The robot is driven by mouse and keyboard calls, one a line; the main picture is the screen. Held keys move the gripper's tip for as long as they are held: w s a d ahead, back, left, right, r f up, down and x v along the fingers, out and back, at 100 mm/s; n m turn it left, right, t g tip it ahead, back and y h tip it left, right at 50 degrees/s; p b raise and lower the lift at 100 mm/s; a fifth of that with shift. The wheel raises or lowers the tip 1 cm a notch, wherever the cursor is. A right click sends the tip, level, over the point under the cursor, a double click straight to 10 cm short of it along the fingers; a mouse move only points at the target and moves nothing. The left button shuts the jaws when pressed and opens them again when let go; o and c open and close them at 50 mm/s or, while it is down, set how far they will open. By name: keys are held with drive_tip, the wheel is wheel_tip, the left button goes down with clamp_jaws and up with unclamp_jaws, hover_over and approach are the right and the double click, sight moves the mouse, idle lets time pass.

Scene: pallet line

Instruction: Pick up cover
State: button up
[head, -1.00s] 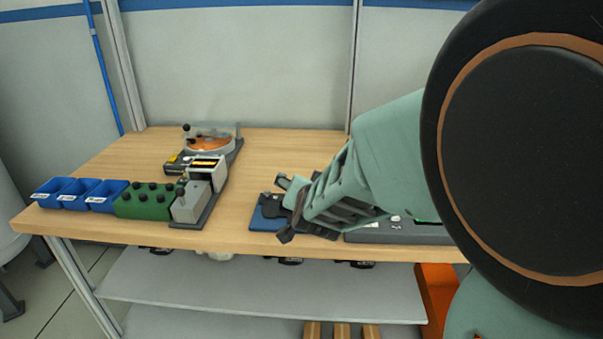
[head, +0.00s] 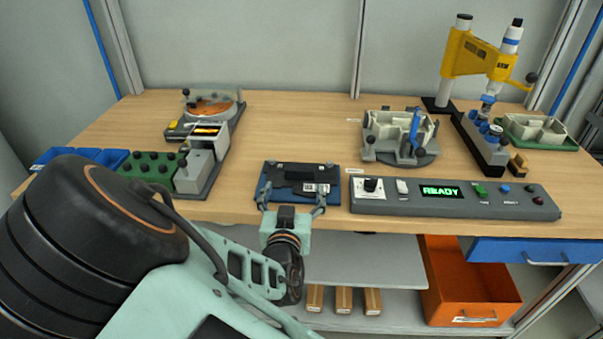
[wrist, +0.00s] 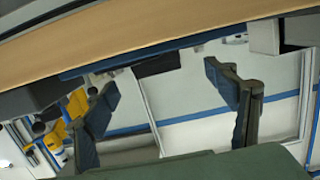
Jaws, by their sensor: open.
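A dark flat cover (head: 300,172) with a white label lies on a blue holder (head: 296,195) near the table's front edge, in the middle of the head view. My gripper (head: 291,199) is open at the near side of the holder, one finger toward each side. The fingertips reach about the holder's front edge; I cannot tell whether they touch it. The wrist view is tilted and shows my two spread fingers (wrist: 168,98) with nothing held between them. A dark block shows beyond them there; I cannot tell if it is the cover.
A grey control panel (head: 455,198) reading READY stands close at right. A round fixture with a pale housing (head: 399,133) and a yellow press (head: 478,55) are behind it. A green block with black knobs (head: 150,168) and blue bins (head: 88,156) stand left. Table behind the cover is clear.

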sight(299, 174)
drive_tip(key=w, duration=0.3)
drive_tip(key=shift+d+f, duration=0.1)
drive_tip(key=shift+f, duration=0.15)
drive_tip(key=w, duration=0.5)
drive_tip(key=shift+w+d+f, duration=0.1)
drive_tip(key=shift+d+f, duration=0.2)
drive_tip(key=shift+d, duration=0.1)
drive_tip(key=c, duration=1.3)
drive_tip(key=shift+r, duration=0.15)
